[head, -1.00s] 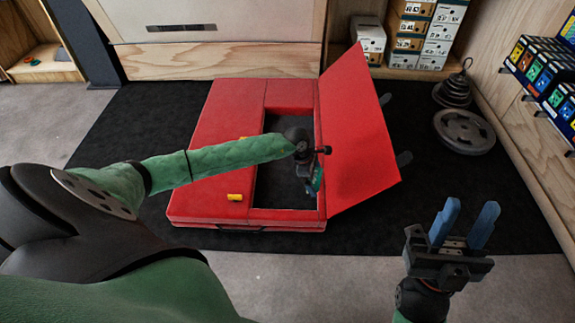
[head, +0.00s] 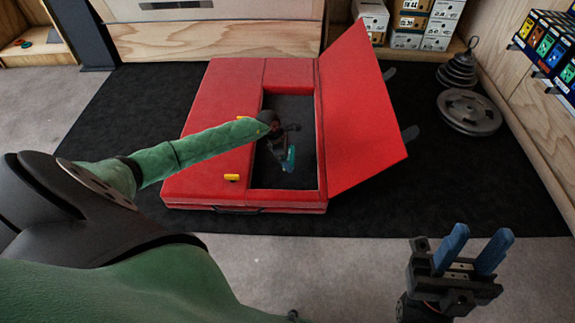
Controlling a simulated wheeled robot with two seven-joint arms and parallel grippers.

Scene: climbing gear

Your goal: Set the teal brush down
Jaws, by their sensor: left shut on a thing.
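The teal brush (head: 291,153) shows as a small teal piece at my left gripper (head: 284,150), inside the dark opening of the red crash pad. My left gripper is shut on the brush and points down into the opening; its fingers are small and partly hidden by the wrist. I cannot tell whether the brush touches the bottom. My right gripper (head: 472,250) is open and empty, with blue fingers apart, over the grey floor at the lower right.
The red pad (head: 212,140) lies on a black mat (head: 130,120), its flap (head: 360,120) raised on the right. Two yellow pieces, one at the front (head: 232,178), are on the pad. Boxes (head: 408,20) line the back.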

